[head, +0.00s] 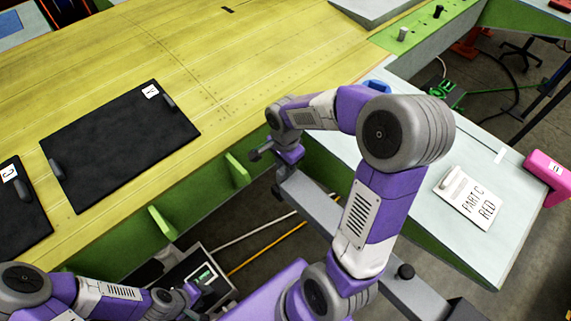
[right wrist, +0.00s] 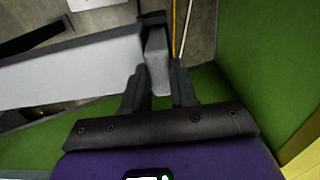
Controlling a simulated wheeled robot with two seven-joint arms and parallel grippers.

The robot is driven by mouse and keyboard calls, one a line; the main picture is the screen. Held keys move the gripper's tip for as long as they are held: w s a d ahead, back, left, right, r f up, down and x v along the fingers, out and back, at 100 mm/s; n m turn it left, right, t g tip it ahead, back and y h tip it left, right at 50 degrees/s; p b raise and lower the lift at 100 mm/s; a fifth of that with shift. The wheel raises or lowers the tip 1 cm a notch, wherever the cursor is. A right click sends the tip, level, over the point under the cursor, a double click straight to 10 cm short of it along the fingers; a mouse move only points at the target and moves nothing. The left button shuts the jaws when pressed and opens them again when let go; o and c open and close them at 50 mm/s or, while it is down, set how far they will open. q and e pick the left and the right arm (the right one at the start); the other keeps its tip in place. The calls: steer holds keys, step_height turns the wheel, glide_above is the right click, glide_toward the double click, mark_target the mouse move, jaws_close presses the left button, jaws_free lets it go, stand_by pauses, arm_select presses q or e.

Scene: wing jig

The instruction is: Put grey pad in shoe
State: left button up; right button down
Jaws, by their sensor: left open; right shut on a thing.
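My right gripper (right wrist: 160,76) is shut on a light grey block, which I take to be the grey pad (right wrist: 157,58), held upright between its two dark fingers. In the right wrist view the pad's far end is close to a dark piece at the top, and I cannot tell whether they touch or whether that piece is the shoe. In the head view my right gripper (head: 268,153) is at the table's front edge, above the end of a grey beam; the pad is not clear there. My left gripper (head: 192,293) is open at the lower left.
A grey beam (head: 335,228) runs below my right arm, with a knob on it. Black panels (head: 120,150) lie on the yellow wing surface (head: 230,60). Green ribs (head: 238,170) line its front. An open case (head: 160,272) is near my left gripper. A labelled card (head: 465,205) lies at right.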

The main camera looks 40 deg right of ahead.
arm_select(q)
steer(key=shift+f, duration=0.1)
arm_select(e)
steer(key=c, duration=0.9)
jaws_free()
steer(key=shift+f, duration=0.1)
arm_select(q)
steer(key=shift+r, duration=0.25)
arm_select(e)
steer(key=shift+r, duration=0.2)
arm_select(q)
step_height(320, 180, up, 2)
steer(key=p, duration=0.2)
steer(key=shift+r+p, duration=0.15)
steer(key=shift+p, duration=0.25)
arm_select(e)
step_height(320, 180, up, 12)
